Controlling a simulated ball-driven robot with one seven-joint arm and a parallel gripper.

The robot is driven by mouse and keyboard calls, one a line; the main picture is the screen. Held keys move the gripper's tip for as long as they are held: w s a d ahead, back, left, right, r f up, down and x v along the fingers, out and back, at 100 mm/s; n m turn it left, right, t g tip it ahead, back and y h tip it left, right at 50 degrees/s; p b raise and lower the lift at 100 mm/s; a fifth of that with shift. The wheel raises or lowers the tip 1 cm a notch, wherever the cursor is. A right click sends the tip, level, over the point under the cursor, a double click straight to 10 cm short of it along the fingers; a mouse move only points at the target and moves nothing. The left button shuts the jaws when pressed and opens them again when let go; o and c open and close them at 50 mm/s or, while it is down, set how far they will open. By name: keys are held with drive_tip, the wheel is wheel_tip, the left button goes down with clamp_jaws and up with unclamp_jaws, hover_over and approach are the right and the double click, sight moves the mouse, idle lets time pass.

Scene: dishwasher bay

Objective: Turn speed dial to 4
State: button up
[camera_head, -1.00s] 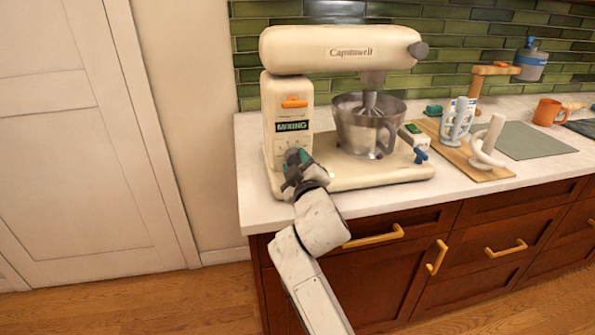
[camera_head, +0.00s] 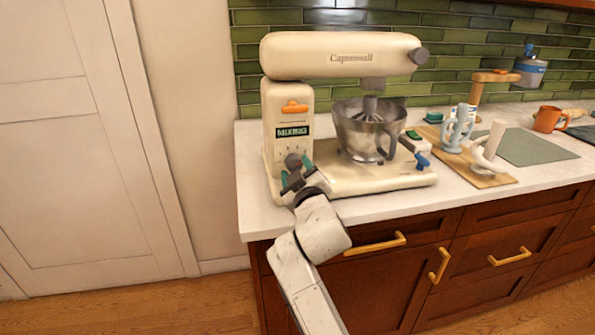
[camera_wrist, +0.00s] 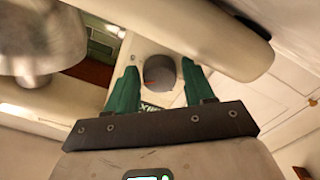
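The speed dial (camera_head: 293,161) is a dark grey round knob on the front of the cream stand mixer (camera_head: 338,55), below a dark display (camera_head: 293,131). The display's lettering is too blurred to read surely. In the wrist view the dial (camera_wrist: 159,72) shows a small red pointer mark; numbers around it are not readable. My gripper (camera_head: 296,180) is just below and in front of the dial. In the wrist view its green fingers (camera_wrist: 159,78) are spread, with the dial appearing between them and visible gaps on both sides. It holds nothing.
An orange lever (camera_head: 295,107) sits above the display. A steel bowl (camera_head: 366,135) stands on the mixer base to the right. A board with pale mug-like items (camera_head: 457,130) and an orange mug (camera_head: 549,119) lie farther right. The counter's front edge (camera_head: 375,212) is below my gripper.

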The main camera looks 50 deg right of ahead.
drive_tip(key=shift+o, duration=1.1)
drive_tip(key=shift+r, duration=0.1)
drive_tip(key=shift+s+a, duration=0.1)
drive_tip(key=v, duration=1)
drive_tip(key=shift+s+a+b, duration=0.25)
drive_tip(key=shift+b, duration=0.1)
drive_tip(key=s+a+f+m+g+y+p, duration=0.1)
drive_tip(key=s+a+f+g+y+p, duration=0.2)
drive_tip(key=s+f, duration=0.45)
drive_tip(key=s+a+f+g+y+p, duration=0.1)
drive_tip(key=s+f+g+y+p, duration=0.25)
drive_tip(key=f, duration=0.65)
drive_tip(key=s+a+f+g+y, duration=0.1)
drive_tip(key=s+a+f+g, duration=0.2)
drive_tip(key=s, duration=0.4)
drive_tip(key=s+a+f+g+y, duration=0.2)
drive_tip(key=s+a+f+g, duration=0.2)
drive_tip(key=s, duration=0.3)
drive_tip(key=shift+a, duration=0.3)
